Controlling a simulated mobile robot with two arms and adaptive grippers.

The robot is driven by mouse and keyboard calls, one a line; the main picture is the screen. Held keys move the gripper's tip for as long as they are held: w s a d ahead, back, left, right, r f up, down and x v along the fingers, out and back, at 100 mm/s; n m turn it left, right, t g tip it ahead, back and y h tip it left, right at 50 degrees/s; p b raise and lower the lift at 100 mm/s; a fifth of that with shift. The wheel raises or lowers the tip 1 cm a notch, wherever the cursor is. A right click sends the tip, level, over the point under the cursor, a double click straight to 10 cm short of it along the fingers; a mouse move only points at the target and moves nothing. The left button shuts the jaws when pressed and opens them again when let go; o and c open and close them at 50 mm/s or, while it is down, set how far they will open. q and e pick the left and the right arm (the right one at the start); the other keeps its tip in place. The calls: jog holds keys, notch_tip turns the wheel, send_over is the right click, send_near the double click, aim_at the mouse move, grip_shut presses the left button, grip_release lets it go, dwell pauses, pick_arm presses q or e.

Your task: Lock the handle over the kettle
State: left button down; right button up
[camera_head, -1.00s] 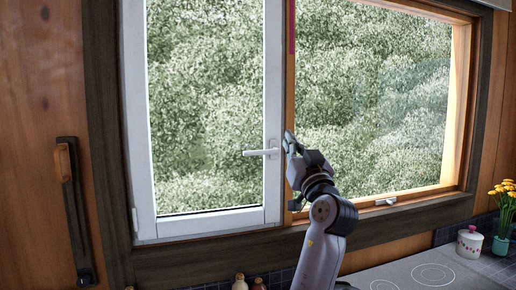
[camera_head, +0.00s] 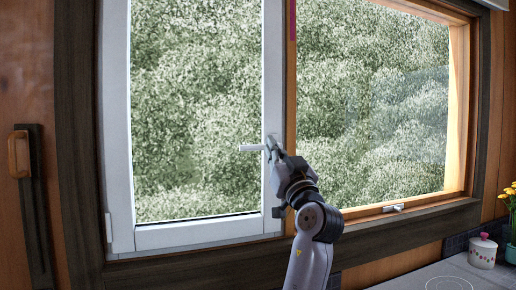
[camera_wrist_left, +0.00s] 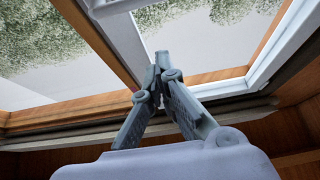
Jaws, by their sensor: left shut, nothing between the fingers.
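The white window handle (camera_head: 252,148) sticks out level to the left from the right stile of the white window sash (camera_head: 200,237). My left gripper (camera_head: 271,146) is shut and empty, with its fingertips at the pivot end of the handle. I cannot tell whether they touch it. The handle's base is partly hidden by the gripper. No kettle shows. My right gripper is not in view.
A second window latch (camera_head: 393,208) sits on the lower frame of the right pane. A white lidded jar (camera_head: 482,252) and yellow flowers (camera_head: 509,200) stand on the counter at right. A dark bar with a wooden grip (camera_head: 20,154) is on the left wall.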

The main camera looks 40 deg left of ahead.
pick_arm(q)
notch_tip(320, 180, up, 6)
jog(key=p, duration=0.6)
send_over(256, 148)
jog(key=s+d, duration=0.1)
jog(key=d, duration=0.2)
jog(key=f, duration=0.1)
jog(key=f+p, duration=0.1)
jog(key=f, duration=0.2)
jog(key=shift+a+f, duration=0.3)
jog(key=shift+a, duration=0.05)
